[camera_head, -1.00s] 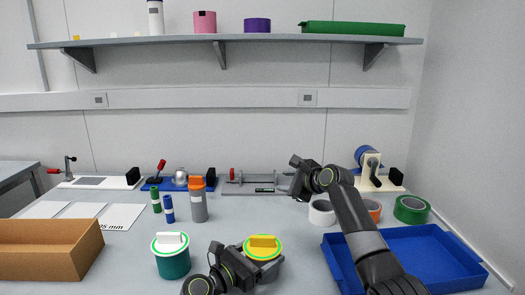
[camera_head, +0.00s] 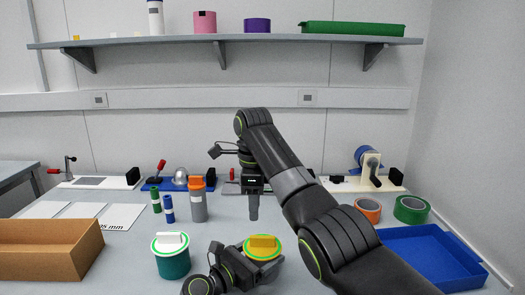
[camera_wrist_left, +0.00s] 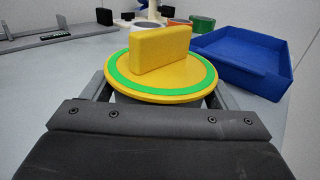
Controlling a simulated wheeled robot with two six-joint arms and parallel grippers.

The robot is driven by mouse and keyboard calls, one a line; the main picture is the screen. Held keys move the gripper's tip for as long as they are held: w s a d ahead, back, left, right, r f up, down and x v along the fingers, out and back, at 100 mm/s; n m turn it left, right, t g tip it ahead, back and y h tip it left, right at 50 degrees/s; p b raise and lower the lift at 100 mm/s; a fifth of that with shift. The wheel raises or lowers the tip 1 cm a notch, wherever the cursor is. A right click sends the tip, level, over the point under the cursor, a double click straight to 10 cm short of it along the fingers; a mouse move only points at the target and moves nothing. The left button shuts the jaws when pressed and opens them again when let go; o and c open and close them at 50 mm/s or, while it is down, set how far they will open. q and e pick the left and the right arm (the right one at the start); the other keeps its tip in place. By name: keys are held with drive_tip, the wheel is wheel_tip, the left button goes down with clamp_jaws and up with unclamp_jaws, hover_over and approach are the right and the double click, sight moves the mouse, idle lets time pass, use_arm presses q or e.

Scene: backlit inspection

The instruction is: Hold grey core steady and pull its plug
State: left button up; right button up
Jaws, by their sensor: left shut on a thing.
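The grey core (camera_wrist_left: 124,99) stands on the table in front, mostly hidden under its wide plug. The plug (camera_head: 262,242) is a yellow disc with a green ring and an upright yellow tab; it also fills the middle of the left wrist view (camera_wrist_left: 160,50). My left gripper (camera_head: 258,268) is shut around the core's sides, below the plug. My right gripper (camera_head: 253,206) points down over the table, behind the core and apart from it. Its fingers are seen edge-on, so their opening is unclear, and it seems empty.
A teal container (camera_head: 173,264) with a white top stands left of the core. A grey cylinder with an orange cap (camera_head: 197,200) and two small markers stand behind it. A blue tray (camera_head: 432,255) is right, a cardboard box (camera_head: 45,250) left. Tape rolls (camera_head: 410,209) lie behind the tray.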

sight(255, 237)
use_arm(q)
drive_tip(key=shift+f, duration=0.4)
use_arm(e)
wheel_tip(255, 237, down, 9)
drive_tip(key=shift+r, duration=0.1)
clamp_jaws()
idle(0.5)
drive_tip(key=c, duration=0.6)
unclamp_jaws()
drive_tip(key=shift+c, duration=0.2)
clamp_jaws()
